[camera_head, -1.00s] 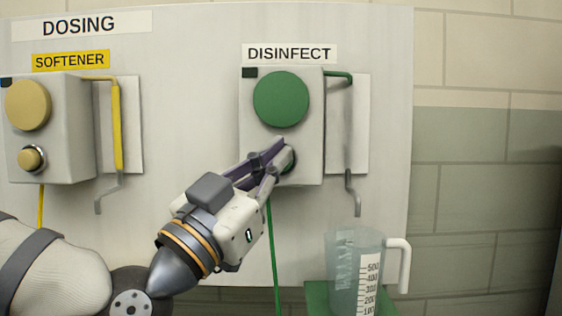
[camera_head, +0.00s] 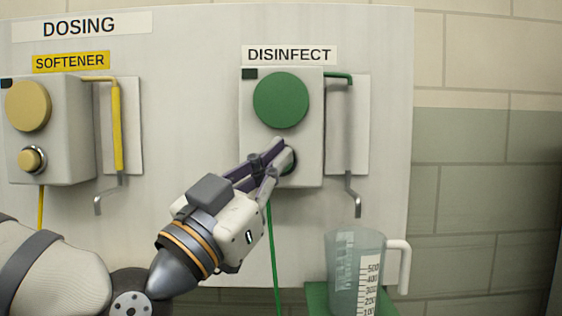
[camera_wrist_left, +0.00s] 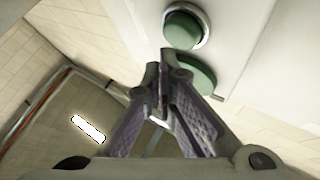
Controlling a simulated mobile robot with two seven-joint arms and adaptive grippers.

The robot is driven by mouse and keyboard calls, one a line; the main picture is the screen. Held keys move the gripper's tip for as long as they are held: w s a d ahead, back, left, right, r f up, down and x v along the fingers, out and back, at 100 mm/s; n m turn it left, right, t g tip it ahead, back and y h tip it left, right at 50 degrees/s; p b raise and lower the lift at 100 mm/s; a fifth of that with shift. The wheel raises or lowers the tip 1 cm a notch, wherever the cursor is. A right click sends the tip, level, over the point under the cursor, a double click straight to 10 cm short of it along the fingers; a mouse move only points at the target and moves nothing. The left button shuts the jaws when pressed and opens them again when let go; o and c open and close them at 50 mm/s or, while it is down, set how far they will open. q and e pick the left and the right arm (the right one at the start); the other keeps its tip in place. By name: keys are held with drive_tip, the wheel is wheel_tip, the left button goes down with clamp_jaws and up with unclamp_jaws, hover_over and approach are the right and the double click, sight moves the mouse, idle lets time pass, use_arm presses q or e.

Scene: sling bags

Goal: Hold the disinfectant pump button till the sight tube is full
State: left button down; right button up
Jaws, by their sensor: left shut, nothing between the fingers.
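The disinfectant pump box, under the DISINFECT label, has a large green disc (camera_head: 281,100) and a smaller green button (camera_head: 291,159) below it. In the head view my left gripper (camera_head: 283,150) is shut and empty, its fingertips over the button and partly hiding it. In the left wrist view the ringed green button (camera_wrist_left: 183,29) lies just beyond the shut fingertips (camera_wrist_left: 166,58); I cannot tell whether they touch it. The sight tube (camera_head: 348,125) right of the box looks grey, with no green visible in it. My right gripper is not in view.
A clear measuring jug (camera_head: 352,270) with a white handle stands on a green base below the bent spout (camera_head: 353,195). At left is the softener pump (camera_head: 65,130) with its yellow tube (camera_head: 117,127). A green line (camera_head: 273,250) hangs below the disinfectant box.

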use_arm(q)
drive_tip(key=shift+w, duration=0.45)
drive_tip(key=shift+w, duration=0.5)
idle(3.0)
drive_tip(key=shift+s, duration=0.1)
idle(0.5)
drive_tip(key=shift+s+p, duration=0.4)
drive_tip(key=shift+s, duration=0.45)
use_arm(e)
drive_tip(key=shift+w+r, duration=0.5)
